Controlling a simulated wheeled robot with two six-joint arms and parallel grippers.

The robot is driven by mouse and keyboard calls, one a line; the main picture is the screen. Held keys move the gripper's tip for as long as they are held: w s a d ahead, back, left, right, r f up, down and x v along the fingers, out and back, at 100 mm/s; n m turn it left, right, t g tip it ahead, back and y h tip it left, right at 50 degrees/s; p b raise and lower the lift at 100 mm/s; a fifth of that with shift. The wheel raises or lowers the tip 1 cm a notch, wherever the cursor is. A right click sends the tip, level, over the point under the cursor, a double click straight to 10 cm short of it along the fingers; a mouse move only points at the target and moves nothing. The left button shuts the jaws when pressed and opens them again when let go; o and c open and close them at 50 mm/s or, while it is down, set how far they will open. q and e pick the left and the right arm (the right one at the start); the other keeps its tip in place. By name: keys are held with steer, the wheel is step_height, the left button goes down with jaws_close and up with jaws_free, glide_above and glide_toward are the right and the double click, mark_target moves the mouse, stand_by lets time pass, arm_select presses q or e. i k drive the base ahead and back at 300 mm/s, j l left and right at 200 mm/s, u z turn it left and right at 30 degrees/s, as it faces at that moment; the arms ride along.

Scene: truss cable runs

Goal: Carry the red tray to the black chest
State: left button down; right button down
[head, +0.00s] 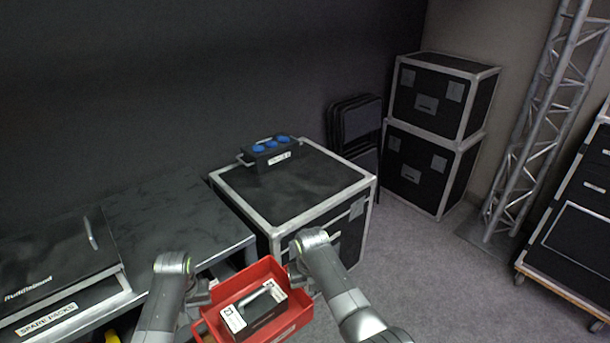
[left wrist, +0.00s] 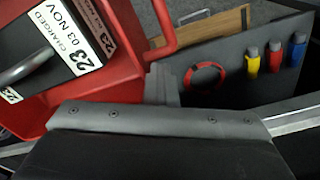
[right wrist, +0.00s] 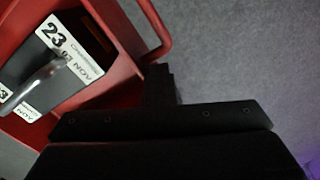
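The red tray (head: 262,270) is held up between my two arms at the bottom of the head view, in front of the black chest. A dark pack (head: 258,308) with white labels and a grey handle lies in it. My left gripper (head: 203,296) is shut on the tray's left handle, which shows in the left wrist view (left wrist: 163,28). My right gripper (head: 293,274) is shut on the right handle, which shows in the right wrist view (right wrist: 155,25). The black chest (head: 312,187) has silver edges and stands beyond the tray; its lid is closed.
A box with blue sockets (head: 270,150) sits at the chest's back left; the rest of the lid is clear. A bench (head: 175,225) with a black case (head: 55,262) stands left. Stacked cases (head: 436,125), a truss (head: 540,125) and a wheeled case (head: 580,225) stand right.

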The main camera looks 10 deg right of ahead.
mark_target(305, 185)
steer(key=i+l+z, duration=0.15)
steer(key=i+z, duration=0.65)
steer(key=i+l+z, duration=0.2)
steer(key=i, duration=0.6)
steer(key=i+u, duration=0.2)
steer(key=u, duration=0.15)
steer(key=i+u, duration=0.45)
steer(key=u, duration=0.2)
